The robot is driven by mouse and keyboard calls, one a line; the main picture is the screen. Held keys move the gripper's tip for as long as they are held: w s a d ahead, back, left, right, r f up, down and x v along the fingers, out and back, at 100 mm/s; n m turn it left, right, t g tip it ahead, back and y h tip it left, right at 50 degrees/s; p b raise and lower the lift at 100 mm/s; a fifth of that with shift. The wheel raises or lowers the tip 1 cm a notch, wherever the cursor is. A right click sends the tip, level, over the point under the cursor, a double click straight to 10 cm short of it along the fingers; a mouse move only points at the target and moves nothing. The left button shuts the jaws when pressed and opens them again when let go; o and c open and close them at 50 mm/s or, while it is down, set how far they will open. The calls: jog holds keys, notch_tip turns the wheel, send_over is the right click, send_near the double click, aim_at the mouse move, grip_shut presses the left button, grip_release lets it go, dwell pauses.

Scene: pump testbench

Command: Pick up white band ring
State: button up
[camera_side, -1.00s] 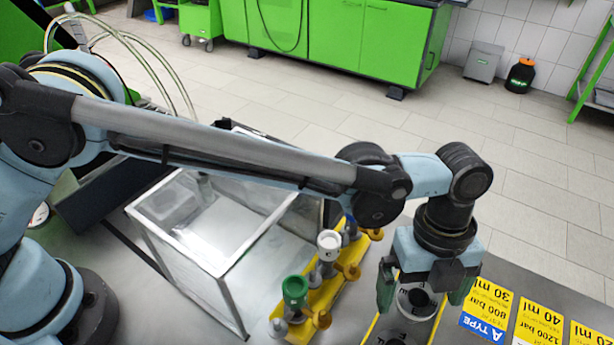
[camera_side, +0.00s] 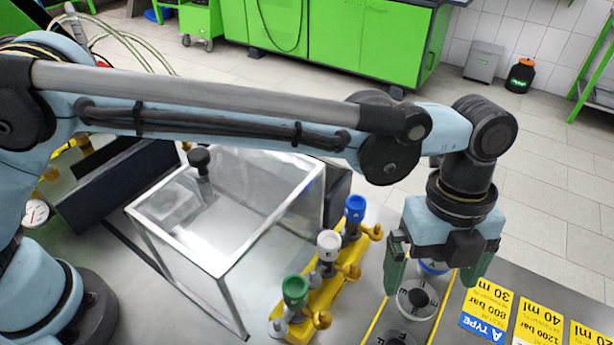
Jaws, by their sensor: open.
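The ring that appears to be the white band ring (camera_side: 417,299) is a pale round ring with a dark centre and dark letters. It lies inside the yellow-outlined strip on the bench. My gripper (camera_side: 430,286) is open, with its two green fingers pointing down. The left finger is close to the ring's upper left side in the picture; I cannot tell whether they touch. A ring with a blue band (camera_side: 433,268) shows between the fingers, partly hidden by them. Another ring (camera_side: 397,339) lies nearer the camera, cut by the frame edge.
A yellow block carries valves with blue (camera_side: 355,208), white (camera_side: 329,243) and green (camera_side: 295,291) caps, left of the strip. A clear box (camera_side: 232,262) stands further left. Yellow test labels (camera_side: 489,306) lie at the right. Bare grey bench lies between strip and labels.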

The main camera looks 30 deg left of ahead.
aim_at(417, 300)
jog(key=shift+r, duration=0.3)
jog(key=shift+c, duration=1.2)
notch_tip(417, 300, down, 8)
jog(key=n, duration=1.2)
jog(key=n+t+y, duration=0.1)
jog(key=n, duration=1.2)
jog(key=shift+f+n+t, duration=0.2)
jog(key=shift+n+t, duration=0.1)
